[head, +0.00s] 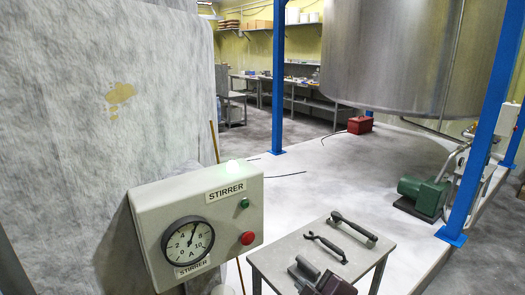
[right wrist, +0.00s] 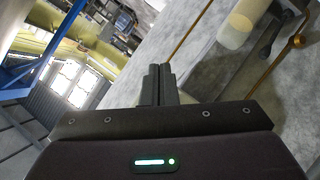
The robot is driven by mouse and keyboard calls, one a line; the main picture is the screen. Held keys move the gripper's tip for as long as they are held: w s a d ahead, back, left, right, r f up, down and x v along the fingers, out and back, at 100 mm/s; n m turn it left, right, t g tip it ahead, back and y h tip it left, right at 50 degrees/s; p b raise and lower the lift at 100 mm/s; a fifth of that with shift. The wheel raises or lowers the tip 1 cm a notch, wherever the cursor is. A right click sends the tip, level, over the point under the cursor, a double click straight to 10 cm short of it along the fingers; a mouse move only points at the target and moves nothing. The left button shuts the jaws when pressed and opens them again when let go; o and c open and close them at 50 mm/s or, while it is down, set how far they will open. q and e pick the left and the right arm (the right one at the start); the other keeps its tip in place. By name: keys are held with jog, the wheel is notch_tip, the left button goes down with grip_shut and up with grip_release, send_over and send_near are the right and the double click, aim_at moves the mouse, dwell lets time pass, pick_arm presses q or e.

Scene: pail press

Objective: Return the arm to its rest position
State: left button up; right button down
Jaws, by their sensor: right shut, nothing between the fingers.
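My right gripper (head: 302,268) is low in the head view, in front of a small grey table. Its fingers are shut with nothing between them. In the right wrist view its two dark fingers (right wrist: 158,82) lie together, pointing up the picture. My left gripper is not in view. A stirrer control box (head: 222,215) stands to the left of the right gripper.
The small table (head: 290,248) carries two dark handled tools (head: 354,230) (head: 326,247). A large steel tank (head: 400,60), blue posts (head: 278,80) and a green motor (head: 424,196) stand behind. A pale cylinder (right wrist: 237,28) and brass rod (right wrist: 296,42) show in the wrist view.

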jog(key=s+d+f+m+g+h, duration=0.2)
jog(key=s+d+f+m+g, duration=0.25)
jog(key=s+f, duration=0.35)
jog(key=s+d+f+m+g+h, duration=0.2)
jog(key=s+d+f+m+g, duration=0.3)
jog(key=s+f, duration=0.4)
notch_tip(320, 180, down, 29)
jog(key=s+d+b, duration=0.1)
jog(key=b, duration=0.1)
jog(key=s+d+f+g, duration=0.1)
jog(key=s+d+f, duration=0.1)
jog(key=s+f, duration=0.8)
jog(key=s+d+f+g+b, duration=0.1)
jog(key=s+d+f, duration=0.1)
jog(key=s+f, duration=0.8)
notch_tip(320, 180, down, 2)
jog(key=shift+s+f, duration=0.1)
jog(key=shift+s, duration=0.25)
jog(key=shift+m, duration=0.25)
